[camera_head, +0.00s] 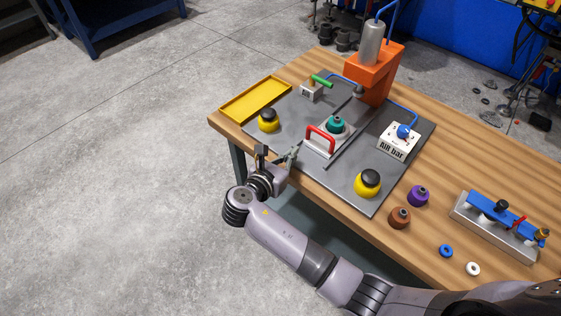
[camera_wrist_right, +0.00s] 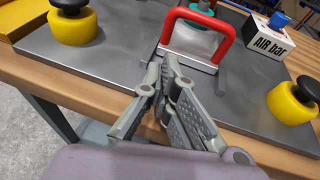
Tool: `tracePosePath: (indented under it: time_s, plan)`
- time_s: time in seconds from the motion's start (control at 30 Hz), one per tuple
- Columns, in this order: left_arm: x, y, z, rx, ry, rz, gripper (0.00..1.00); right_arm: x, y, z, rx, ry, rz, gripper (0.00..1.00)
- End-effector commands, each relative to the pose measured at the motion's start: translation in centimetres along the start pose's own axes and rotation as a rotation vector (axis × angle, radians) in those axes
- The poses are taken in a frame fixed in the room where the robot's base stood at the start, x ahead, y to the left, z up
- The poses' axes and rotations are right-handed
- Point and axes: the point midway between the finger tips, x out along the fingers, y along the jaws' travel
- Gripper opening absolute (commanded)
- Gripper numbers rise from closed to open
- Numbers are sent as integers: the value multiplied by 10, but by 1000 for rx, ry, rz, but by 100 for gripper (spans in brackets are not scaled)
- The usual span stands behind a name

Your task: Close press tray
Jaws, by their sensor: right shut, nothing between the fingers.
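The press tray (camera_head: 323,149) is a light metal slide with a red handle (camera_head: 320,137) at its front and a teal piece (camera_head: 336,124) on it. It sits pulled toward the table's front edge, out from under the orange press (camera_head: 374,75). My right gripper (camera_head: 292,152) is shut and empty, just in front of and to the left of the handle, apart from it. In the right wrist view the gripper fingers (camera_wrist_right: 165,68) point toward the red handle (camera_wrist_right: 196,24), which stands upright beyond them. My left gripper is not in view.
Two yellow-and-black buttons (camera_head: 268,121) (camera_head: 367,184) flank the tray on the grey plate. An air bar box (camera_head: 399,142) is at right, and a green-handled valve (camera_head: 318,84) behind. A yellow tray (camera_head: 255,98) is at left. Purple and brown pieces (camera_head: 418,195) (camera_head: 400,217) lie front right.

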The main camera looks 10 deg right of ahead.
Motion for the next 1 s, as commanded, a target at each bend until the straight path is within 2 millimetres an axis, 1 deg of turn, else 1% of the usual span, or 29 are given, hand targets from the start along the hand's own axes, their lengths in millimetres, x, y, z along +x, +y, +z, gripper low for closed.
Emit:
tracePosePath:
  time_s: [0.03,0.1,0.2,0.3,0.47,0.83,0.93,1.0]
  plan:
    - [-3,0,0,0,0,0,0,12,0,2,-1,-3,-2,0]
    - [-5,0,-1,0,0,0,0,24,0,3,-1,-2,-1,0]
    - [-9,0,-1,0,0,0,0,39,0,8,1,-1,-1,0]
    - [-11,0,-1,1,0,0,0,49,0,11,0,0,0,0]
    - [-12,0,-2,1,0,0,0,56,0,11,0,2,1,0]
    - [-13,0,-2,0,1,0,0,59,0,13,0,1,1,0]
    - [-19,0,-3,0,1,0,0,72,-4,19,-1,-2,-1,0]
    - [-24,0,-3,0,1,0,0,88,-7,26,-1,-3,-2,0]
